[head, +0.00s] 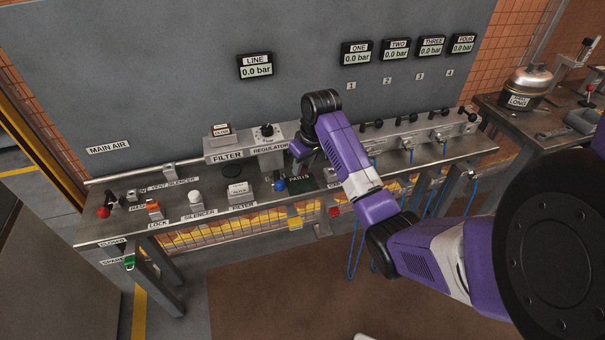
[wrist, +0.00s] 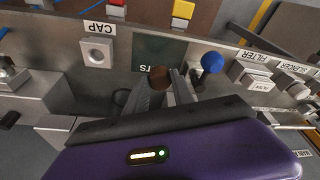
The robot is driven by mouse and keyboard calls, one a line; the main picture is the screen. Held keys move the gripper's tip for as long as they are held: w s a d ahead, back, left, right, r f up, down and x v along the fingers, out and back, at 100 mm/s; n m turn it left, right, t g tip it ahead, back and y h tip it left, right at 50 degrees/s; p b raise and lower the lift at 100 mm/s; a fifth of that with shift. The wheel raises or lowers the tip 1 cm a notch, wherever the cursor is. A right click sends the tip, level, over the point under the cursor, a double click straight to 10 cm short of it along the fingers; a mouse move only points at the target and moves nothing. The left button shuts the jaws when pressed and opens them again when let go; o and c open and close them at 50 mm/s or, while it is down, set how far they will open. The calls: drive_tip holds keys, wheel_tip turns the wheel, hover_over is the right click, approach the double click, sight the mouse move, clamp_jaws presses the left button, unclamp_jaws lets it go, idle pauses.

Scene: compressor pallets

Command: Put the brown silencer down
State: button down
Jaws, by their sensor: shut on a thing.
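In the wrist view my gripper (wrist: 166,82) is shut on the brown silencer (wrist: 159,77), whose round brown end shows at the fingertips. It is over or at the edge of the dark green parts mat (wrist: 158,52); I cannot tell whether the silencer touches the mat. A blue round-topped part (wrist: 212,62) stands close beside the fingers, apart from the brown silencer. In the head view that blue part (head: 280,185) is on the bench near the mat (head: 301,181). The brown silencer is not clearly visible there, and my arm covers much of that area.
The steel bench (head: 125,222) carries a white round part (head: 194,197) by the silencer label, a filter block (head: 238,190) and a red knob (head: 103,212). Behind stands the regulator (head: 267,133). In the wrist view a square cap block (wrist: 97,52) sits left of the mat.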

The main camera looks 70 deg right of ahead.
sight(304, 169)
drive_tip(key=shift+f, duration=1.85)
drive_tip(key=c, duration=1.1)
unclamp_jaws()
drive_tip(key=shift+f, duration=0.1)
drive_tip(key=v, duration=1.2)
